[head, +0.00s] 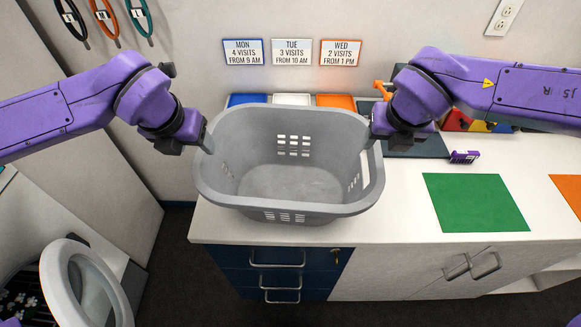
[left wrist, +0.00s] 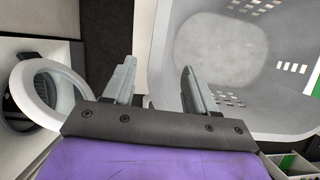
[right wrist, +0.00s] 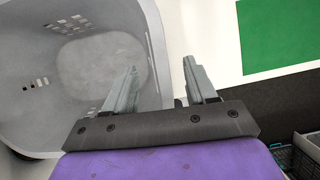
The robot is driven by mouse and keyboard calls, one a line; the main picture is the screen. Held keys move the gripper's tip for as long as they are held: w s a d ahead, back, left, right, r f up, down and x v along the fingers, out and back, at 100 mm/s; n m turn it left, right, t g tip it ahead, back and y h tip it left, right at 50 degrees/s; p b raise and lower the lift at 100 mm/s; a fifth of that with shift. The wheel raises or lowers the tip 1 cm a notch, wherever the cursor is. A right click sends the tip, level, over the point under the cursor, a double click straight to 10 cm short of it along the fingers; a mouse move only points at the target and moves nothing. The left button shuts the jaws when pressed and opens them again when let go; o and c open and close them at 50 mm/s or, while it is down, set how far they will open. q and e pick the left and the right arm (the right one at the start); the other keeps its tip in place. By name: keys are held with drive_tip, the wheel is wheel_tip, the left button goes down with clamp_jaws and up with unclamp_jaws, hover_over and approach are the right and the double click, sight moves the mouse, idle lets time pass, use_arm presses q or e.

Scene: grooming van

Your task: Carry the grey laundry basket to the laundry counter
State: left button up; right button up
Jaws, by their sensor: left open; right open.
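The grey laundry basket (head: 290,205) appears empty and upright on the left end of the white counter (head: 410,240). It has slotted walls and a hand opening in its right end. My left gripper (head: 207,142) is open at the basket's left rim; in the left wrist view (left wrist: 158,85) the rim of the basket (left wrist: 215,60) runs between its fingers. My right gripper (head: 374,138) is open at the right rim; in the right wrist view (right wrist: 160,85) the basket's edge (right wrist: 155,40) lies between its fingers. Neither gripper visibly clamps it. Which counter the task means cannot be told.
A green mat (head: 474,202) and an orange mat (head: 570,190) lie on the counter to the right. A purple block (head: 464,157) and a dark tray (head: 418,146) are behind. A round machine door (head: 90,290) stands open at lower left. Blue drawers (head: 270,270) are below.

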sight(201, 154)
use_arm(q)
drive_tip(key=x, duration=0.6)
drive_tip(key=shift+a, duration=0.15)
use_arm(e)
drive_tip(key=x, duration=0.6)
drive_tip(key=shift+a, duration=0.15)
use_arm(q)
drive_tip(key=shift+w+f, duration=0.3)
drive_tip(key=shift+f, duration=0.35)
use_arm(e)
drive_tip(key=shift+w+f, duration=0.3)
drive_tip(key=shift+f, duration=0.35)
use_arm(q)
drive_tip(key=shift+s, duration=0.1)
drive_tip(key=c, duration=0.3)
use_arm(e)
drive_tip(key=c, duration=0.3)
use_arm(q)
clamp_jaws()
use_arm(e)
clamp_jaws()
use_arm(q)
drive_tip(key=shift+r, duration=0.15)
use_arm(e)
drive_tip(key=shift+r, duration=0.15)
